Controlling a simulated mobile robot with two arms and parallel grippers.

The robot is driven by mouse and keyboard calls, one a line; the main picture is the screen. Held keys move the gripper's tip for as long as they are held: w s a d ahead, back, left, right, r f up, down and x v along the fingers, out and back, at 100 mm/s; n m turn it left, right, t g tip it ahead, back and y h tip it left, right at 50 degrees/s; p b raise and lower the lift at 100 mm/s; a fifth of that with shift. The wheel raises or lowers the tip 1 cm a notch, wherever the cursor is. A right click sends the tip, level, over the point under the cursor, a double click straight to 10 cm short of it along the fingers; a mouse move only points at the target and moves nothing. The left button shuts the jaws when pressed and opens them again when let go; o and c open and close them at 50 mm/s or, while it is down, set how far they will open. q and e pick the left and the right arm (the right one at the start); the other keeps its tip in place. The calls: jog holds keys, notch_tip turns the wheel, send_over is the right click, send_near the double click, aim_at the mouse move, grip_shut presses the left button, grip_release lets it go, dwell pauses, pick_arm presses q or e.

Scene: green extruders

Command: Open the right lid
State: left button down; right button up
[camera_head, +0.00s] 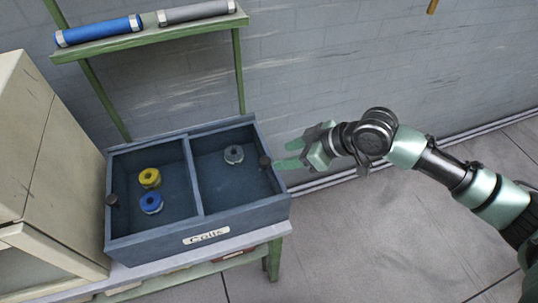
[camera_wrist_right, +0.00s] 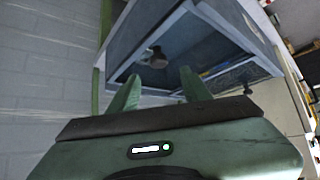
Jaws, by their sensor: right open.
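A blue-grey box (camera_head: 198,238) with a "Crafts" label stands on the bench, split into two compartments by a divider. A dark round knob (camera_head: 264,160) shows at the right compartment's right side. I see into this compartment; whether a clear lid covers it I cannot tell. My right gripper (camera_head: 286,154) is open, with its green fingers beside this knob at the box's right edge. In the right wrist view the knob (camera_wrist_right: 155,57) shows beyond and between the open fingertips (camera_wrist_right: 158,84), apparently not gripped. My left gripper is not in view.
A grey spool (camera_head: 233,154) is in the right compartment, a yellow spool (camera_head: 149,177) and a blue spool (camera_head: 151,202) in the left. Another knob (camera_head: 111,199) is at the left. A cream cabinet (camera_head: 60,170) stands left; a green shelf (camera_head: 150,38) holds rolls. Floor at right is clear.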

aim_at(266, 160)
jog(key=p+x, duration=0.1)
jog(key=x, duration=0.6)
jog(key=shift+w+r, duration=0.1)
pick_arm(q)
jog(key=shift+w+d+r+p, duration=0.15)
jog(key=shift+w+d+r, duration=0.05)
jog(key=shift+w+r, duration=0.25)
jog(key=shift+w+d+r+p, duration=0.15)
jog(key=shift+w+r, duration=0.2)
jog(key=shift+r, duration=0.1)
pick_arm(e)
jog(key=shift+w+a+f, duration=0.15)
jog(key=shift+f, duration=0.15)
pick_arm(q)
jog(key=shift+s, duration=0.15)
pick_arm(e)
grip_shut()
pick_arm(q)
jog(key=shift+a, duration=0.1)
